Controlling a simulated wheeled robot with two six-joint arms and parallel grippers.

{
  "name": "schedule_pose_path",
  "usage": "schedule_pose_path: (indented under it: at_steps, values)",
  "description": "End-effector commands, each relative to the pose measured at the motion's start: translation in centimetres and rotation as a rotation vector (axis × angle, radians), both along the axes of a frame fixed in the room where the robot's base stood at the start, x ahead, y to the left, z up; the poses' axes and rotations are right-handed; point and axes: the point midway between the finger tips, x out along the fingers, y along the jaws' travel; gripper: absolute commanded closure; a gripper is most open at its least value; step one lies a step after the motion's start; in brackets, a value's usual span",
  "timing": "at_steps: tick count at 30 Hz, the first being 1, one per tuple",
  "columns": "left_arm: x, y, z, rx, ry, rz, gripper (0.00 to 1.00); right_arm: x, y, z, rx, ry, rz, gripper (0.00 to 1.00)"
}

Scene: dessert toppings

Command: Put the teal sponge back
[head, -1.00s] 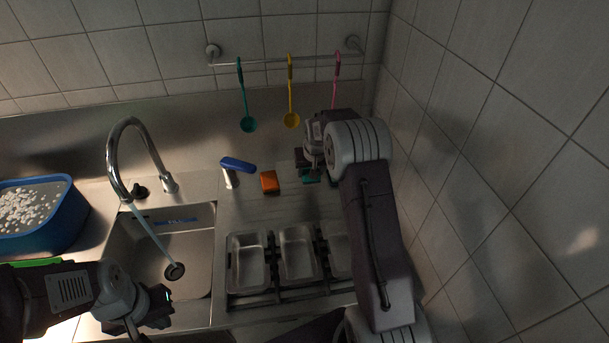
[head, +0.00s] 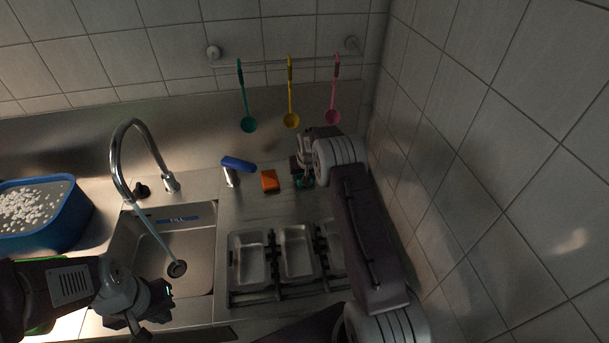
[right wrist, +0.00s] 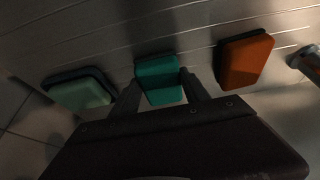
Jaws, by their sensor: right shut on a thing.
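The teal sponge (right wrist: 158,80) sits between the fingers of my right gripper (right wrist: 160,92) in the right wrist view, close over the steel counter. I cannot tell whether it touches the counter. In the head view my right gripper (head: 304,172) is at the back of the counter, right of the orange sponge, and a bit of the teal sponge (head: 308,183) shows under it. My left gripper (head: 150,306) is over the front of the sink, apart from the sponges; its finger opening is unclear.
An orange sponge (right wrist: 243,62) and a pale green sponge (right wrist: 80,90) lie either side of the teal one. A blue-handled tool (head: 238,164) stands left of the orange sponge. Metal trays (head: 250,262) are in front. Ladles (head: 291,120) hang behind; a tiled wall is close right.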

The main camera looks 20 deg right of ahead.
Motion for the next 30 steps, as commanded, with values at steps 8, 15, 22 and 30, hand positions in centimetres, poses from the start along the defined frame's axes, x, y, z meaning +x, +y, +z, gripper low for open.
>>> schedule_pose_path:
  at_steps: [8,15,22,30]
  values:
    - [0.0,0.0,-0.3,0.0,0.0,0.0,1.0,0.0,0.0,-0.3,0.0,0.0,0.0,0.25]
    - [0.0,0.0,-0.2,0.0,0.0,0.0,1.0,0.0,0.0,-0.2,0.0,0.0,0.0,0.25]
    - [0.0,0.0,-0.4,0.0,0.0,0.0,1.0,-0.9,0.2,2.5,-0.001,-0.002,0.0,0.25]
    - [0.0,0.0,-1.0,0.0,0.0,0.0,1.0,-3.2,0.8,8.1,-0.001,-0.003,0.0,0.25]
